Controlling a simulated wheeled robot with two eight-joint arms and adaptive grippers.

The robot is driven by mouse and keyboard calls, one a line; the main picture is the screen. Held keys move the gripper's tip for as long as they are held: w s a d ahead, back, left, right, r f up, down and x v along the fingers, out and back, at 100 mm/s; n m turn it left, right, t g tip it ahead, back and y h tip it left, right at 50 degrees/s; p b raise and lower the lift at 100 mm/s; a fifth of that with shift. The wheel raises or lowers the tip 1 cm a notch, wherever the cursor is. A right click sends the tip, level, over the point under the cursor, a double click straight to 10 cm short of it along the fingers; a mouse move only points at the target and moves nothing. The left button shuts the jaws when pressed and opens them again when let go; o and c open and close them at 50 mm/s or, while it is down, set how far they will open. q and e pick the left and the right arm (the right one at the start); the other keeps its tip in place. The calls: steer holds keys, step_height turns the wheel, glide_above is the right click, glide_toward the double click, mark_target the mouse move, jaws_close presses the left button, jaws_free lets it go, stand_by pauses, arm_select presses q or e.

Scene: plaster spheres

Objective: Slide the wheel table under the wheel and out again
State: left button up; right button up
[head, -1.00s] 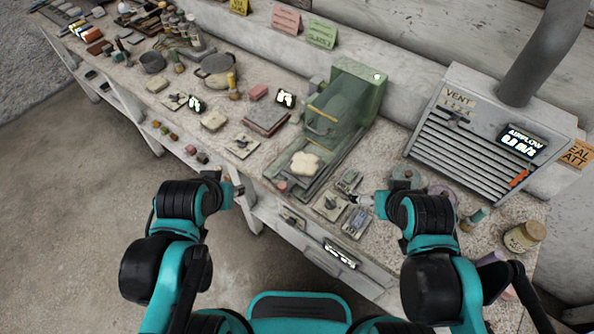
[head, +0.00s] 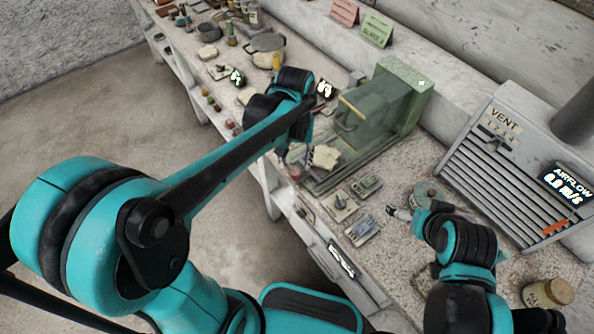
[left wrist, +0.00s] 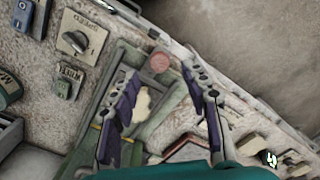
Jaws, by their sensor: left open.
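The wheel machine is a green housing (head: 408,88) with a translucent green guard (head: 368,112) in front. A low green table bed (head: 345,165) runs from it toward the bench's front edge. A cream block (head: 325,157) lies on the bed and shows between my fingers in the left wrist view (left wrist: 142,104). A reddish round knob (left wrist: 160,62) is at the bed's front end, also in the head view (head: 294,173). My left gripper (left wrist: 168,92) is open above the bed's front end, its fingers either side of block and knob. The wheel cannot be made out. My right gripper (head: 392,211) hangs over the bench's right part.
Switch plates (head: 341,205) and (head: 362,226) lie on the bench right of the bed. A slatted vent unit (head: 510,160) stands at the right. A jar (head: 548,292) is at lower right. Pots and small items (head: 266,48) crowd the back left.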

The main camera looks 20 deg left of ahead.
mark_target(295, 171)
arm_select(q)
step_height(295, 171, down, 5)
steer(key=shift+f+b, duration=0.1)
steer(key=shift+b, duration=0.8)
steer(key=shift+c, duration=0.3)
jaws_close()
